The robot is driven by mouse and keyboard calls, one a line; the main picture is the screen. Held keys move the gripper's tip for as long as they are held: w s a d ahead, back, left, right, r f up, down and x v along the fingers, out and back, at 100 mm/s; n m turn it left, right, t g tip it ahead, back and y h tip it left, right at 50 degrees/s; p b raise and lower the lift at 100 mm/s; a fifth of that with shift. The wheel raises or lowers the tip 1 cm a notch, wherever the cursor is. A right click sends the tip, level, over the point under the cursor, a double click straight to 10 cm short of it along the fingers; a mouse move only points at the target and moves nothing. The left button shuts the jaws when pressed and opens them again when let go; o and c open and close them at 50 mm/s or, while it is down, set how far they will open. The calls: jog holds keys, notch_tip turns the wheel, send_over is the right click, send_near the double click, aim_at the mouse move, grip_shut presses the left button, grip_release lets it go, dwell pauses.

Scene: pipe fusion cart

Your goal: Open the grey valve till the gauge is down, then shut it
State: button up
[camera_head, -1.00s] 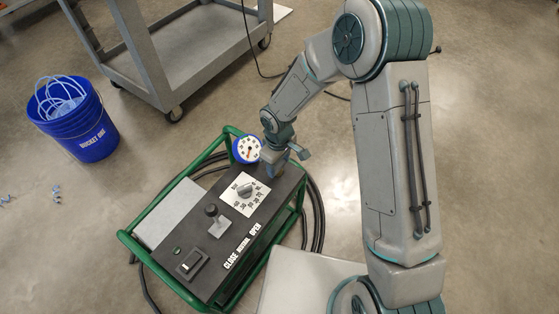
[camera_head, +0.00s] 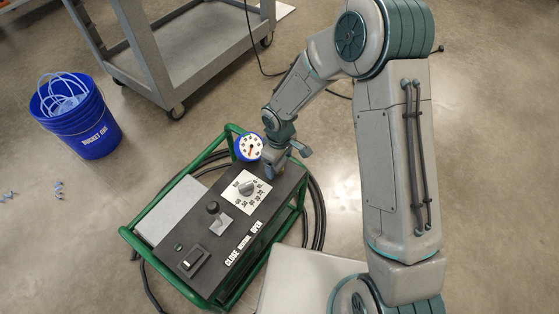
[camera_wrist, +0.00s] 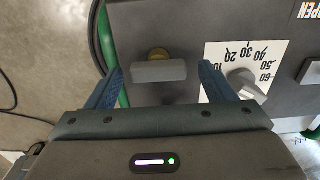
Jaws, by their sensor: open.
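The grey valve handle (camera_wrist: 158,71) is a flat bar on a brass stem, set on the dark panel in the wrist view. My gripper (camera_wrist: 160,75) is open, one blue finger on each side of the bar, with a gap visible at both ends. In the head view my gripper (camera_head: 275,168) is at the far end of the control box and hides the valve. The gauge (camera_head: 248,147) is a white dial in a blue case just left of my gripper. Its red needle is too small to read surely.
The dark control box (camera_head: 205,243) in a green frame carries a numbered dial knob (camera_head: 247,188), a black-knobbed lever (camera_head: 213,208) and a switch (camera_head: 193,261). Black hose lies around it. A blue bucket (camera_head: 85,135) and a grey cart (camera_head: 205,60) stand on the floor.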

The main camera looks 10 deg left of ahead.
aim_at(280, 164)
notch_tip(280, 164, up, 14)
jog(key=p, duration=0.4)
jog(key=shift+f, duration=0.1)
dwell(0.3)
jog(key=s+d+r+m+t+p, duration=0.1)
jog(key=d+r+m+p, duration=0.2)
jog(key=d+r+p, duration=0.65)
jog(key=s+d+r+m+t+p, duration=0.1)
jog(key=d+r+m+p, duration=0.35)
jog(key=r, duration=0.95)
jog(key=s+d+r+m+p, duration=0.3)
jog(key=s+d+r+p, duration=0.1)
jog(key=r, duration=0.4)
jog(key=s+d+r+m+p, duration=0.3)
jog(key=s+d+r+p, duration=0.1)
jog(key=s+d+r, duration=0.3)
jog(key=shift+d+r+t, duration=0.4)
jog(key=shift+d+r, duration=0.3)
jog(key=shift+r, duration=0.15)
